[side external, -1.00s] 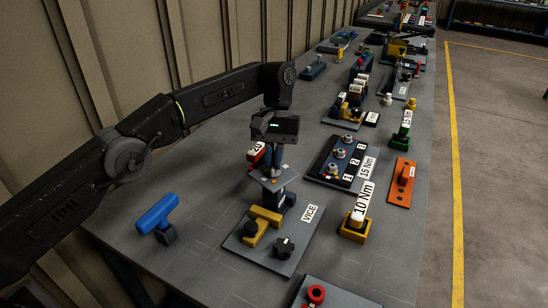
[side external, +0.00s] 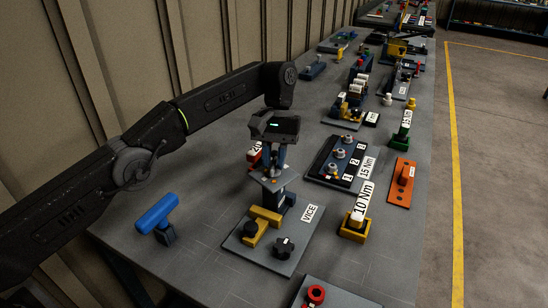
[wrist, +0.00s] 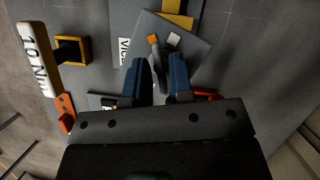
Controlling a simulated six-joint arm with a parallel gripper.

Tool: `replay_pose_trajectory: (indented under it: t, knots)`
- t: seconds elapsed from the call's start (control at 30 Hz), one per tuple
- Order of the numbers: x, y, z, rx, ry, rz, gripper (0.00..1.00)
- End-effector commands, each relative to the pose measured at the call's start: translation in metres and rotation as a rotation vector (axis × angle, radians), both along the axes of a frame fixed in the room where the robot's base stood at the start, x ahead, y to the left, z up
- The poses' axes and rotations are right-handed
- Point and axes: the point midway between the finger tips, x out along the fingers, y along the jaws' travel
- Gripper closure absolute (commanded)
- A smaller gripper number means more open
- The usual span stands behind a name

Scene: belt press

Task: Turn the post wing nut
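The post wing nut (wrist: 155,48) is a narrow grey piece in the wrist view, lying between my fingertips and reaching a little beyond them. It stands over a small grey plate (wrist: 193,48) with an orange mark (wrist: 152,39) and a white mark (wrist: 174,39). In the side view the small plate (side external: 264,181) sits on a dark blue block behind the vice. My gripper (side external: 274,168) points straight down over the plate. Its blue fingers (wrist: 161,62) are apart, one on each side of the wing nut. I see no firm contact; the nut's lower part is hidden.
The vice (side external: 262,221) with yellow jaws and a black knob stands just in front. A blue T-handle (side external: 157,212) is at left. The 10 Nm block (side external: 357,222) and an orange plate (side external: 400,190) are at right. A numbered rack (side external: 340,160) is behind.

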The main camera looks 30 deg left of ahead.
Motion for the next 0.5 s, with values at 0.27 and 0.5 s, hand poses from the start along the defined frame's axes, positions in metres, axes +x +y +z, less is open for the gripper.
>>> replay_pose_trajectory:
  t: [0.27,0.5]
  knots:
    - [0.0,0.0,-0.0008,0.001,0.001,0.001,0.66]
    - [0.0,0.0,-0.001,0.001,0.001,0.001,0.66]
